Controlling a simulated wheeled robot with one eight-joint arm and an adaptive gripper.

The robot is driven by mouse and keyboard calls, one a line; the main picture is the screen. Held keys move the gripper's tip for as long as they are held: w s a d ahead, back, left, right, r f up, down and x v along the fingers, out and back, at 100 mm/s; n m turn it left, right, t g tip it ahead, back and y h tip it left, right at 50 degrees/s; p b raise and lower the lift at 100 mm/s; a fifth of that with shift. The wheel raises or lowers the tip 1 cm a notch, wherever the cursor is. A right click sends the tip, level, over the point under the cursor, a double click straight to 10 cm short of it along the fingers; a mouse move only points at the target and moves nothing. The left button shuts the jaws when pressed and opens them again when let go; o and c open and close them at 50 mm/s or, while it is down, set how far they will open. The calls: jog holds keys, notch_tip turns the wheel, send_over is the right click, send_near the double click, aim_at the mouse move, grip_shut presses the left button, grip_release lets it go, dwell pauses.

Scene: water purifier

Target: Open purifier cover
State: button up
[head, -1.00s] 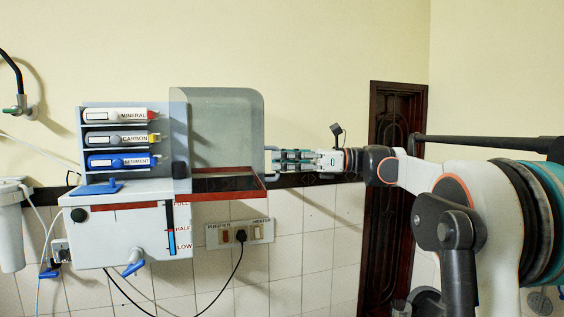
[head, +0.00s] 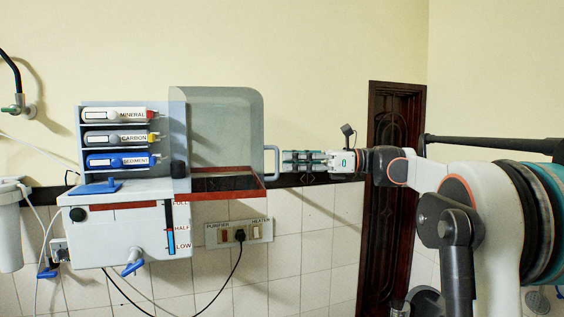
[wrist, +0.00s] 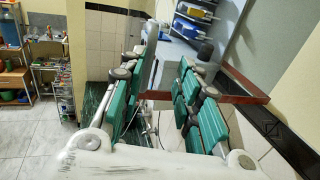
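The purifier (head: 127,228) is a white unit on the left of the head view. Its translucent grey cover (head: 228,125) with a dark red lower edge stands swung out to the right, so the cartridge shelf (head: 120,115) is exposed. The cover's pale handle (head: 271,161) is on its right edge. In the wrist view my gripper's green-padded fingers (wrist: 158,78) are spread apart. The cover (wrist: 187,60) shows beyond them, partly hidden by the fingers.
A switch plate (head: 239,233) with a plug and black cable is on the tiled wall below the cover. A dark wooden door (head: 395,200) is behind my arm. A white filter housing (head: 10,225) hangs at far left. Shelves (wrist: 35,60) show in the wrist view.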

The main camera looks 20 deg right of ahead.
jog(key=v, duration=0.9)
